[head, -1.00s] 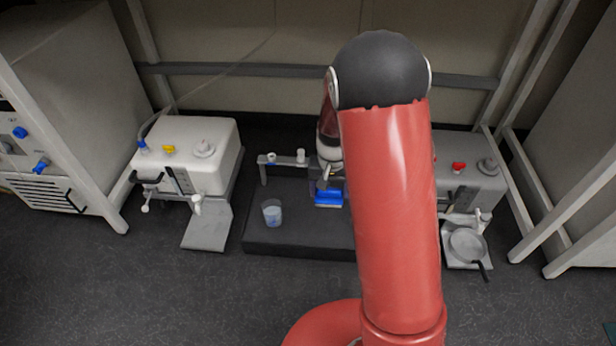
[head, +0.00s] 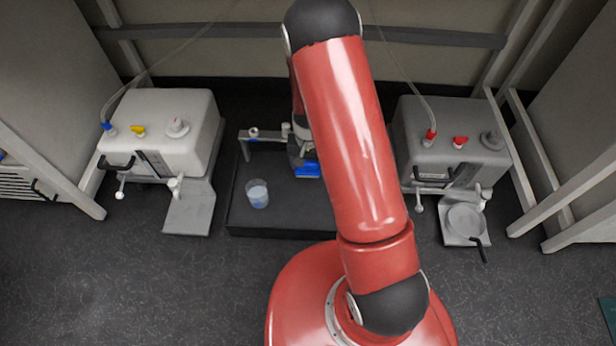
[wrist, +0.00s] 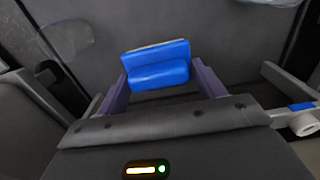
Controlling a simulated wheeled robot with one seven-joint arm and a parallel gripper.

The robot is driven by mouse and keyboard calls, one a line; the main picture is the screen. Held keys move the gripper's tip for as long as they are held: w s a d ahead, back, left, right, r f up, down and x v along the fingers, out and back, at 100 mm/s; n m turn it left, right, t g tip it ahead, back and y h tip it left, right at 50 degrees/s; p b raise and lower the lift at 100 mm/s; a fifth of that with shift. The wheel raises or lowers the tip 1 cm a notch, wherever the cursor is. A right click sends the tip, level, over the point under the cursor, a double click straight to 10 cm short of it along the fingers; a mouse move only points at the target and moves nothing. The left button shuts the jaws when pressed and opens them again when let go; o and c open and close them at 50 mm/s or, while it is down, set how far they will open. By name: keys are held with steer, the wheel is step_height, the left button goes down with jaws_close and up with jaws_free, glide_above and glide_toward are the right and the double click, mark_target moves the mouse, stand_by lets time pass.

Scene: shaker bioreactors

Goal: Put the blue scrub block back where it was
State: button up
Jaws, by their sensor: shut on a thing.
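The blue scrub block (head: 308,170) is over the dark tray (head: 280,229) between the two machines, partly hidden by my arm. It shows clearly in the wrist view (wrist: 158,66), held between the two purple fingers. My gripper (wrist: 160,80) is shut on it, one finger at each side. In the head view my gripper (head: 300,152) is mostly hidden behind my red arm. I cannot tell whether the block touches the tray.
A clear beaker with pale liquid (head: 257,194) stands on the tray's left part. A grey rail (head: 262,137) stands at the tray's back left. A white machine (head: 160,133) is at left, a grey machine (head: 446,137) at right with a round pan (head: 465,222) before it.

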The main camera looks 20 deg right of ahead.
mark_target(308, 182)
step_height(308, 182, down, 7)
steer(key=shift+f+b, duration=0.2)
steer(key=shift+b, duration=0.4)
steer(key=shift+f, duration=0.1)
steer(key=o, duration=1)
steer(key=shift+o, duration=0.2)
